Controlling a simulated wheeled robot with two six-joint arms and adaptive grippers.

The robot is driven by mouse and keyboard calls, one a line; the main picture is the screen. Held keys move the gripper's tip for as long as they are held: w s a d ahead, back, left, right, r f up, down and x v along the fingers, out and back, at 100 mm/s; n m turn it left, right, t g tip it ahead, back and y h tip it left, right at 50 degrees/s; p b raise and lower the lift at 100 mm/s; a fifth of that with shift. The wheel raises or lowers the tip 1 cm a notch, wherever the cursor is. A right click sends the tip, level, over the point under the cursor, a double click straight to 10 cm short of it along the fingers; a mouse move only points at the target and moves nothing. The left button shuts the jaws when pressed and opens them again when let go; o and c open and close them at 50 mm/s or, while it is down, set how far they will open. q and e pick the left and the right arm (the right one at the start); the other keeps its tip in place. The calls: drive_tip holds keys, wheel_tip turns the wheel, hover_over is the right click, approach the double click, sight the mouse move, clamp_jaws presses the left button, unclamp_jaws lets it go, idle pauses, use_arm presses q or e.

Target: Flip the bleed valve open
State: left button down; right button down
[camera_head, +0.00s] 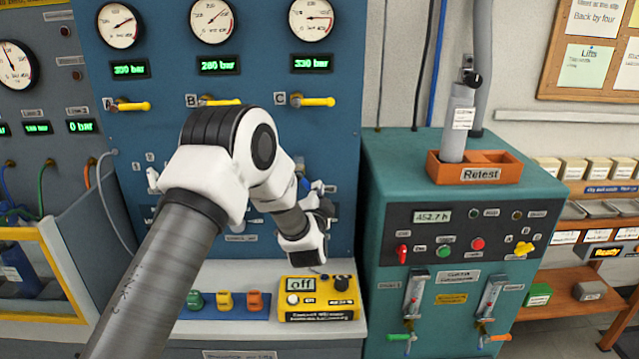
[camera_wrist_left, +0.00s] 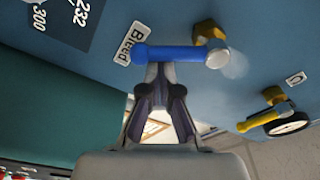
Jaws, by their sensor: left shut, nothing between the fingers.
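The bleed valve shows in the left wrist view as a blue lever (camera_wrist_left: 180,54) on a brass body (camera_wrist_left: 208,34), next to a tag reading "Bleed" (camera_wrist_left: 130,43). The lever lies roughly parallel to the blue panel, its free end near the tag. A pale hazy patch shows beside its pivot. My left gripper (camera_wrist_left: 160,72) is shut and empty, its fingertips right at the lever's middle; I cannot tell whether they touch it. In the head view my left gripper (camera_head: 318,207) is at the lower right of the panel and hides most of the valve. My right gripper is out of view.
Yellow-handled valves A, B and C (camera_head: 317,101) sit above, under the gauges. Below my wrist, a yellow meter (camera_head: 319,312) reading "off" stands on the white bench (camera_head: 262,275). A teal cabinet (camera_head: 400,165) with an orange tray (camera_head: 505,157) stands close on the right.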

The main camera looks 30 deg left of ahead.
use_arm(q)
drive_tip(key=m, duration=0.2)
drive_tip(key=a+f+m+p, duration=0.1)
drive_tip(key=m, duration=0.1)
drive_tip(key=s+a+f+m+p, duration=0.1)
drive_tip(key=shift+s+m+h, duration=0.1)
drive_tip(key=shift+m+h, duration=0.3)
drive_tip(key=shift+a, duration=0.15)
idle(0.5)
